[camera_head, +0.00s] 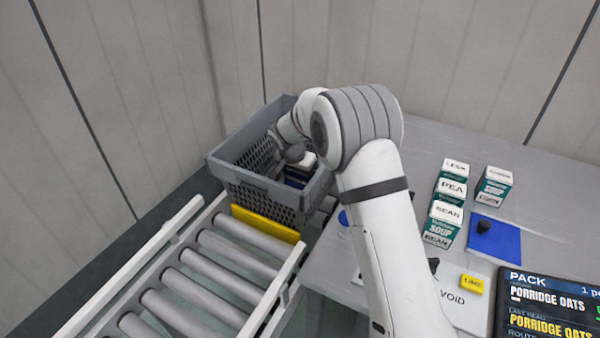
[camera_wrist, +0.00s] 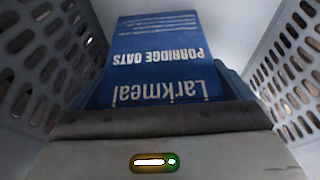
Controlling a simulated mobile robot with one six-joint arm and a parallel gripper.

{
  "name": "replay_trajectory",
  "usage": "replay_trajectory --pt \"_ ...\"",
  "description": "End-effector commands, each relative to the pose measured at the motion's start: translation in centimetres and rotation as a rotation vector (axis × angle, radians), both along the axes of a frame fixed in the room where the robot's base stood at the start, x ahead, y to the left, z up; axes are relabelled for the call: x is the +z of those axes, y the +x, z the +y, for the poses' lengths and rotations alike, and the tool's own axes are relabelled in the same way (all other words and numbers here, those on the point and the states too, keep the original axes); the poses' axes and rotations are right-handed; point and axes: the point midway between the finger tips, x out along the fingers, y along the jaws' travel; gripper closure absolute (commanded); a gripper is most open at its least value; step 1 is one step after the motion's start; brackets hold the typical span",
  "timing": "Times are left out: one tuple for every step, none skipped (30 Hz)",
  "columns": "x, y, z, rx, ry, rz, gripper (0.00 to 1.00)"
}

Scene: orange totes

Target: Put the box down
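The box is a blue carton marked Larkmeal Porridge Oats (camera_wrist: 155,75), filling the middle of the wrist view with its print upside down. In the head view its blue side (camera_head: 297,178) shows low inside the grey crate (camera_head: 262,196), below my wrist. My gripper (camera_wrist: 160,105) reaches down into the crate and appears shut on the box, close against its near end. Its fingertips are mostly hidden. The crate's slotted walls (camera_wrist: 287,85) stand on both sides of the box. I cannot tell whether the box touches the crate floor.
A roller conveyor (camera_head: 205,270) with a yellow end stop (camera_head: 265,224) lies in front of the crate.

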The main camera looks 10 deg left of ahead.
Motion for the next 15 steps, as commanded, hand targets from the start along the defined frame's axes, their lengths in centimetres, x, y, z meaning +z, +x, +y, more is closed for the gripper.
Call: replay_trajectory --pt "0.0 0.0 0.0 0.0 0.0 0.0 0.0" --pt "0.0 0.0 0.0 0.0 0.0 0.0 0.0" --pt "0.0 0.0 0.0 0.0 0.0 0.0 0.0" --pt "0.0 0.0 0.0 0.0 0.0 0.0 0.0" --pt "0.0 0.0 0.0 -0.001 0.0 0.0 0.0" --pt "0.1 0.0 0.0 -0.001 0.0 0.0 0.0" --pt "0.1 0.0 0.0 -0.001 0.0 0.0 0.0" --pt "0.2 0.0 -0.1 -0.001 0.0 0.0 0.0" --pt "0.4 0.0 0.0 -0.001 0.001 -0.001 0.0" --pt "0.7 -0.1 0.1 -0.001 0.001 -0.001 0.0" --pt "1.1 -0.3 0.1 0.0 0.001 -0.003 0.0" --pt "1.7 -0.5 0.2 0.0 0.001 -0.003 0.0" --pt "2.1 -0.7 0.3 0.0 0.001 -0.003 0.0" --pt "2.7 -0.9 0.4 0.0 0.002 -0.003 0.0" --pt "3.5 -1.2 0.5 0.0 0.002 -0.004 0.0"
